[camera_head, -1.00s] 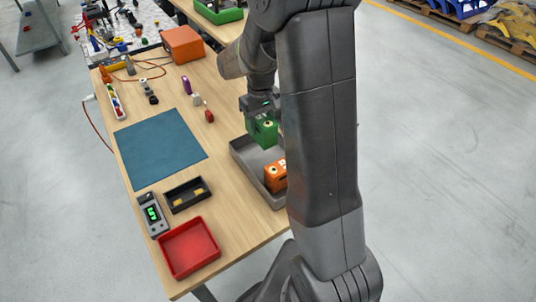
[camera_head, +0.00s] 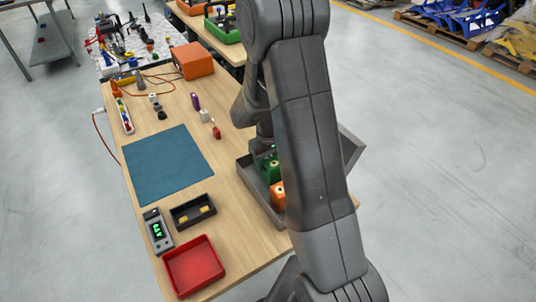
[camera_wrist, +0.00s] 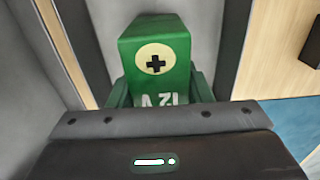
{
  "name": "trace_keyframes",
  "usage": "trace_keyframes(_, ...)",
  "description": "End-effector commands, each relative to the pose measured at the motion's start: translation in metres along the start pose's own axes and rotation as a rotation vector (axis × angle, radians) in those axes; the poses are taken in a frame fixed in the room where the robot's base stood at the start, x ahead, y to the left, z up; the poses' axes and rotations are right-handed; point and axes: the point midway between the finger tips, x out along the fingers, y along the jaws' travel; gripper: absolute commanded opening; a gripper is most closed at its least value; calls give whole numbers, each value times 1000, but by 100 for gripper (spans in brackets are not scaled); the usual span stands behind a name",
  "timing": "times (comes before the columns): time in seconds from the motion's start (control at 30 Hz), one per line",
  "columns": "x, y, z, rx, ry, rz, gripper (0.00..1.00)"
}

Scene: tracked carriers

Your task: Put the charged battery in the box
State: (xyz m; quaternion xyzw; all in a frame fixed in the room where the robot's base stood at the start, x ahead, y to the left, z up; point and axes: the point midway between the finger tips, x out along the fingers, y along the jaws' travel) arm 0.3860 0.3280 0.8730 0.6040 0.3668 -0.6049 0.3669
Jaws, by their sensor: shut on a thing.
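My gripper (camera_wrist: 160,92) is shut on a green battery (camera_wrist: 150,60) with a black plus on a pale disc and white lettering on its side. In the head view the green battery (camera_head: 268,168) is partly hidden by my arm, and so is my gripper. The battery is within the outline of the grey box (camera_head: 243,178), at its far end; I cannot tell whether it touches the floor. An orange battery (camera_head: 278,194) sits in the box nearer the front, partly hidden. A tester (camera_head: 157,232) with a lit green display stands at the table's left.
A black holder (camera_head: 187,218) with yellow parts and a red tray (camera_head: 193,266) are at the front. A blue mat (camera_head: 168,164) lies clear. Small parts, including a red one (camera_head: 216,132), lie beyond it. A grey panel (camera_head: 352,150) shows right of my arm.

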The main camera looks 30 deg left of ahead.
Motion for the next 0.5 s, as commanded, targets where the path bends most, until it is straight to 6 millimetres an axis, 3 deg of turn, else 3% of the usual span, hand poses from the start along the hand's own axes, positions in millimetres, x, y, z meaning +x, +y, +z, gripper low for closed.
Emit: trace_keyframes(0.5,9,0,-1,0,3,1,0)
